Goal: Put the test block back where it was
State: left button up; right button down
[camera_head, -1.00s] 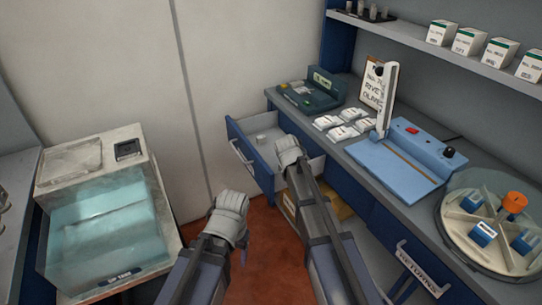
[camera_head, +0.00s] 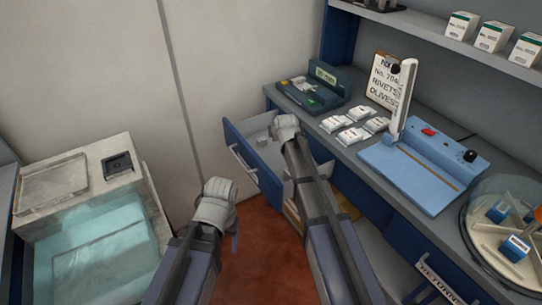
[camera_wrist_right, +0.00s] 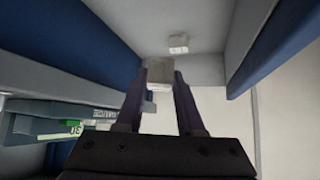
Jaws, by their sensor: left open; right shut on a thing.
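The pale grey test block (camera_wrist_right: 159,74) is between the fingers of my right gripper (camera_wrist_right: 160,80) in the right wrist view. The gripper is shut on it. In the head view my right gripper (camera_head: 287,124) is over the back right part of the open drawer (camera_head: 233,140), and its wrist hides the block. The wrist view shows the block close to the drawer's inside; I cannot tell if it touches the floor. A second small pale block (camera_wrist_right: 178,43) lies in the drawer, also seen in the head view (camera_head: 262,141). My left gripper (camera_head: 217,192) is open and empty, low in front of the drawer.
The counter holds a dark green instrument (camera_head: 312,92), several white packets (camera_head: 354,136), a blue device (camera_head: 425,165) with an upright white arm, and a round tray (camera_head: 485,245). A water tank (camera_head: 90,240) stands at left. Red floor lies between.

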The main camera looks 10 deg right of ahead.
jog(key=shift+f+b, duration=3.1)
jog(key=shift+b, duration=0.05)
jog(key=shift+f, duration=0.1)
notch_tip(320, 180, down, 4)
jog(key=b, duration=0.3)
jog(key=shift+r+b, duration=0.25)
jog(key=shift+b, duration=0.1)
jog(key=shift+f+b, duration=0.55)
jog(key=shift+f, duration=0.1)
jog(key=c, duration=0.5)
grip_release()
